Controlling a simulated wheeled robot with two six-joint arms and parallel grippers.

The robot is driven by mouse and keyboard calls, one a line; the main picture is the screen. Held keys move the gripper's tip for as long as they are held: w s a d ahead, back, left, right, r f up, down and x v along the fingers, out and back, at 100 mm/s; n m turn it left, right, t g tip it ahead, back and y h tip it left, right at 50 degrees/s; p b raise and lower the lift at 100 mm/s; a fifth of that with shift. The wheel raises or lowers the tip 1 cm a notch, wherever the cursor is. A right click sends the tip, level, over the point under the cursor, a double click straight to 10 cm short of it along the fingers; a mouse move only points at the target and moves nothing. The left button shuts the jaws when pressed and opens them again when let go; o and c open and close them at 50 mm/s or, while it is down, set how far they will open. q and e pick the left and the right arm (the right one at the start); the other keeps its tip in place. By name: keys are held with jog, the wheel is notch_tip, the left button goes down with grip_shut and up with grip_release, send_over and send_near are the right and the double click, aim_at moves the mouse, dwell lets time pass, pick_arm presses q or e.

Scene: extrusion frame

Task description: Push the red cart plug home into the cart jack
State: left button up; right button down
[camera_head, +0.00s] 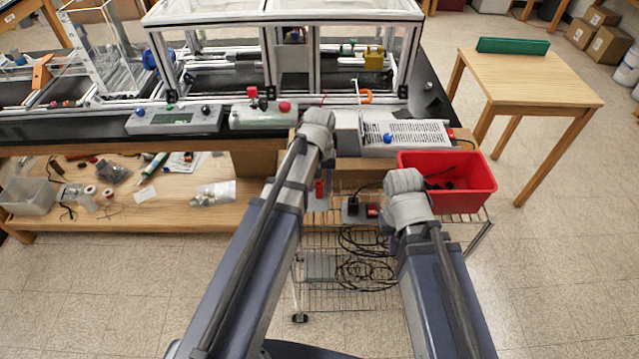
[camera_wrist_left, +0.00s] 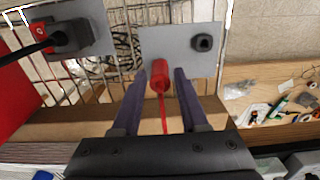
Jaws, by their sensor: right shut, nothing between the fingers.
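In the left wrist view the red cart plug (camera_wrist_left: 160,76) sits at a grey plate (camera_wrist_left: 180,45), its thin red cord running back toward the camera. My left gripper (camera_wrist_left: 163,72) has a finger on each side of the plug, with narrow gaps showing. A black jack (camera_wrist_left: 203,42) on the plate is to the upper right of the plug. How deep the plug sits, and what is behind it, is hidden. In the head view the plug (camera_head: 319,188) shows below my left wrist. My right gripper (camera_head: 404,184) is near the red bin, its fingers mostly hidden.
A red bin (camera_head: 470,182) stands on the wire cart (camera_head: 340,285), with black cables below. A black socket block with a red part (camera_wrist_left: 70,38) is on another plate at the left. A black bench (camera_head: 70,128) with instruments lies behind. A wooden table (camera_head: 530,78) stands right.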

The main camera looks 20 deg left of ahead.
pick_arm(q)
jog(key=shift+o, duration=1.3)
jog(key=shift+r, duration=0.15)
notch_tip(320, 180, up, 8)
jog(key=p, duration=0.8)
jog(key=shift+f, duration=0.2)
jog(key=shift+s+d+f, duration=0.1)
jog(key=s+d+f+m+y+b, duration=0.1)
jog(key=s+d+f+m+b, duration=0.2)
jog(key=s+d+m, duration=0.4)
jog(key=s+d, duration=0.3)
jog(key=s, duration=0.4)
jog(key=shift+d, duration=0.15)
